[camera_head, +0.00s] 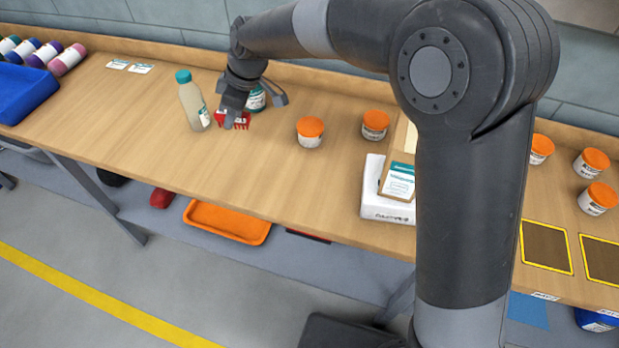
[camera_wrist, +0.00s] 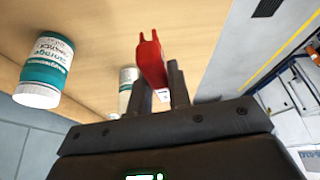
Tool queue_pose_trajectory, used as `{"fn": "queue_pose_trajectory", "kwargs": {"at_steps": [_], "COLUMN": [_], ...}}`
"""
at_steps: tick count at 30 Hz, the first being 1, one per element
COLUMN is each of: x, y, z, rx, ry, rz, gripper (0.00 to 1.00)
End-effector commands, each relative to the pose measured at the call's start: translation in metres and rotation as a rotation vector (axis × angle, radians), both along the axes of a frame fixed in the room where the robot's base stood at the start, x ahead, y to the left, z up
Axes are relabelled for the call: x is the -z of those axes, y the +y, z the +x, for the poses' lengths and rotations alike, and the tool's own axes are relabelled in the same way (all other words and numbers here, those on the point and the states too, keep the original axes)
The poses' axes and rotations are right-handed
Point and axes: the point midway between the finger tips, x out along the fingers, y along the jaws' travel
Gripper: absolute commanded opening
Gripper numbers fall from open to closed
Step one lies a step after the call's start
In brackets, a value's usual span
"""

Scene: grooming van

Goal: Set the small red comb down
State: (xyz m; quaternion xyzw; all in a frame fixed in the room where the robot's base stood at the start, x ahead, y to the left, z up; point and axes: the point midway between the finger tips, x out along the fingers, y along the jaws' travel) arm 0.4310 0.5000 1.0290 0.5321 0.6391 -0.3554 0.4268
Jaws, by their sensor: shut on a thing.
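The small red comb (camera_head: 236,123) is held at my gripper (camera_head: 240,108), over the back part of the wooden bench. In the wrist view the comb (camera_wrist: 150,62) stands out between the two dark fingers of my gripper (camera_wrist: 160,88), which are shut on it. Its end with prongs points away from the palm. In the head view the comb is low over the bench top; I cannot tell whether it touches the wood. Part of the comb is hidden by the fingers.
A pale bottle with a teal cap (camera_head: 193,103) stands just left of the comb. A teal-and-white container (camera_head: 257,99) stands close behind my gripper. Orange-lidded tubs (camera_head: 310,131) (camera_head: 375,125) stand to the right. Bare bench top (camera_head: 150,125) lies left and in front.

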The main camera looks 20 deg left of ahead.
Motion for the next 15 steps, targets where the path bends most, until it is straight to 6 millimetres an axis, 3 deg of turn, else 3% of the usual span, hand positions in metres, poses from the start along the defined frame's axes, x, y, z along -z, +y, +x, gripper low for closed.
{"fn": "queue_pose_trajectory", "kwargs": {"at_steps": [1,7,15], "x": [0.0,0.002,0.004], "y": [-0.019,-0.087,-0.171], "z": [0.004,0.004,-0.012], "rx": [-0.031,-0.216,-0.466], "ry": [0.001,0.001,0.0], "rz": [-0.002,-0.002,-0.001], "gripper": [0.0,0.0,0.0]}}
